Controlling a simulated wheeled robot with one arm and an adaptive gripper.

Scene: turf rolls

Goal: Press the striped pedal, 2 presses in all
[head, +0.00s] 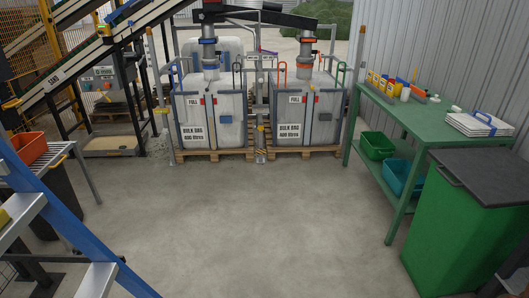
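A small yellow-and-black striped piece (261,153), which looks like the pedal, sits low at floor level between the two bulk bags in the head view. It is at the foot of a grey post (260,128). It is small and far off, so I cannot tell whether it is up or pressed down. My gripper is not in view.
Two white bulk bags (226,118) (318,108) stand on wooden pallets (308,152) either side of the post. A blue ladder (62,222) is at the near left. A green bench (425,118) and green bin (455,225) line the right. The middle floor is clear.

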